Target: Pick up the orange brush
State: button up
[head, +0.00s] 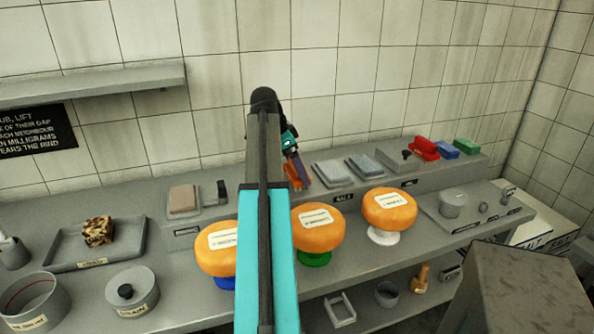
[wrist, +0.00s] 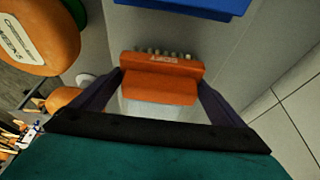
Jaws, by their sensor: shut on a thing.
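The orange brush (wrist: 160,88) is between the two fingers of my gripper (wrist: 161,80) in the wrist view, with pale bristle tufts along its far edge and lettering on its side. The gripper is shut on it. In the head view the orange brush (head: 295,174) shows as a small orange patch beside my gripper (head: 300,174), partly hidden by the arm. It is close to the raised back shelf; I cannot tell whether it touches it.
Cheese wheels (head: 318,229) stand on coloured pedestals along the bench. Grey slabs (head: 333,173) lie on the raised shelf. Red (head: 424,149), blue (head: 445,150) and green (head: 466,146) brushes sit at its right. A tray (head: 60,256) is at left.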

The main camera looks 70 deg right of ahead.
notch_tip(320, 180, up, 10)
jog(key=shift+f+b, duration=0.1)
jog(key=shift+b, duration=0.55)
dwell(0.3)
jog(key=o, duration=0.5)
jog(key=shift+c, duration=1.2)
